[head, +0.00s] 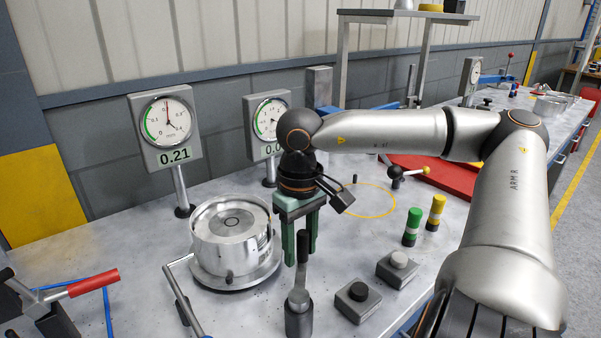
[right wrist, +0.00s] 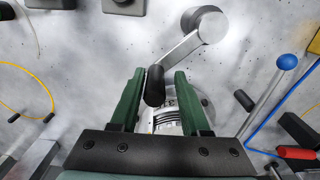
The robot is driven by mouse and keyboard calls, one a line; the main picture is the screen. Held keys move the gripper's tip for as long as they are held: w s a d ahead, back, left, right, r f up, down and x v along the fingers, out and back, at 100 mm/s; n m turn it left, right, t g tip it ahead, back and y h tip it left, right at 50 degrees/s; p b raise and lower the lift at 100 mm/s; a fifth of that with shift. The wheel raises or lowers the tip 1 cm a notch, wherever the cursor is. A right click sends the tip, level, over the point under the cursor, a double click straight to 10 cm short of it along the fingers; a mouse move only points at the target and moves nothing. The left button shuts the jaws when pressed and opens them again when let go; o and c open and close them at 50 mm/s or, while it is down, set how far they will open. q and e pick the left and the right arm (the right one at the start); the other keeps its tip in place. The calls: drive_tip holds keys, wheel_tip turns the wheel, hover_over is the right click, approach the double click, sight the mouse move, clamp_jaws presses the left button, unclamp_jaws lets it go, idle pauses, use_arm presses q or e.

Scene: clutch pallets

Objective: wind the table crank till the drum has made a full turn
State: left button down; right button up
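The table crank has a dark round hub (head: 299,318), a flat grey arm and an upright black handle (head: 303,248). My right gripper (head: 300,255) has green fingers and is open, pointing down at the crank handle. In the right wrist view the handle (right wrist: 154,86) shows between the tips of the spread fingers (right wrist: 157,85), closer to the left finger; contact cannot be told. The hub (right wrist: 206,23) lies beyond the fingertips. The silver drum (head: 232,240) stands on a round base left of the gripper. My left gripper is not in view.
A gauge (head: 165,125) reading 0.21 and a second gauge (head: 268,118) stand behind. Black (head: 358,295) and white (head: 398,262) button boxes lie right of the crank. A metal lever (head: 186,295) and a red-handled clamp (head: 92,284) are at left.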

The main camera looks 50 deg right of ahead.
drive_tip(key=shift+o, duration=0.6)
drive_tip(key=shift+w+d, duration=0.1)
drive_tip(key=shift+d, duration=0.05)
drive_tip(key=shift+r, duration=0.3)
wheel_tip(320, 180, up, 12)
drive_tip(key=shift+f+p, duration=0.1)
drive_tip(key=shift+p, duration=0.55)
